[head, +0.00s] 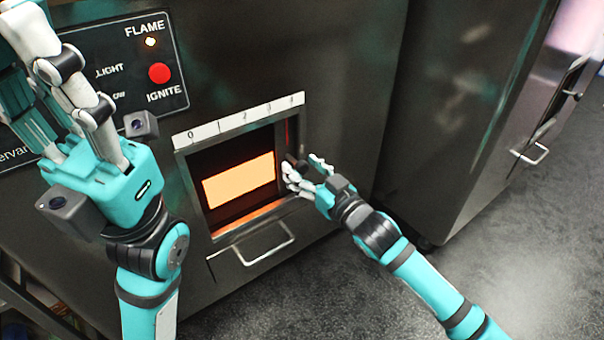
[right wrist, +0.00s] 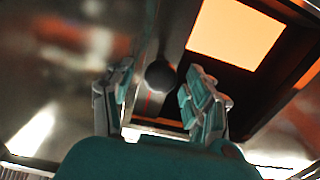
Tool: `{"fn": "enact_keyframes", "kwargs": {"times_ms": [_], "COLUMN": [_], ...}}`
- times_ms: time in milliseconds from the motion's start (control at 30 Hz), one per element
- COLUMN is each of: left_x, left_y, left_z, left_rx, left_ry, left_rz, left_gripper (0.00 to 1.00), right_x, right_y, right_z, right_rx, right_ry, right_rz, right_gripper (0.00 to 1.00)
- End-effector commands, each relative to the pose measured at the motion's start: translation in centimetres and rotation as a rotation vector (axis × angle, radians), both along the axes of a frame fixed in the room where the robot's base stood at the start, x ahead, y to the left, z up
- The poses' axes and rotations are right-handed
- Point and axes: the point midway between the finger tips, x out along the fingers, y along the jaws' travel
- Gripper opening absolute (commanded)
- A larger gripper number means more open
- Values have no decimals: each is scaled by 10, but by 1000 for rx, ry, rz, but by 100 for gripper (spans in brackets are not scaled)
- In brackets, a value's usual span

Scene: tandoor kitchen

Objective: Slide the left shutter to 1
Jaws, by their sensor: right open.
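The shutter window (head: 184,165) is a framed opening in the dark oven front, with an orange glow inside. A white scale (head: 230,122) marked 0 to 4 runs above it. A narrow dark shutter strip (head: 290,130) shows at the window's right end, near 4. My right gripper (head: 302,167) is open at that end. In the right wrist view a round dark knob (right wrist: 160,75) sits between its spread fingers, with no clear contact. In the head view the fingers mostly hide the knob. My left gripper (head: 40,65) is raised before the control panel; its fingertips are partly cut off.
A metal handle (head: 268,250) sticks out below the window. The panel has a red IGNITE button (head: 159,73) and a small FLAME light (head: 151,42). A steel cabinet (head: 450,120) stands to the right, with clear floor (head: 550,230) before it.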

Motion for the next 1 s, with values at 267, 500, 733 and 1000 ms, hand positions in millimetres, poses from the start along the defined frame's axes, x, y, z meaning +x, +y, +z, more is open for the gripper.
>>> {"fn": "enact_keyframes", "kwargs": {"times_ms": [267,500,733,1000], "left_x": [-3,-3,-3,-3], "left_y": [0,0,-1,-1], "left_z": [2,2,2,2], "left_rx": [1,1,1,1], "left_ry": [-14,-14,-14,-14], "left_rz": [1,0,0,0], "left_gripper": [0,0,0,0], "right_x": [7,6,6,6], "right_y": [5,5,5,5], "right_z": [1,1,0,0], "right_rx": [0,0,0,-1], "right_ry": [0,0,0,-1], "right_rz": [0,0,0,0], "right_gripper": [54,40,10,0]}}
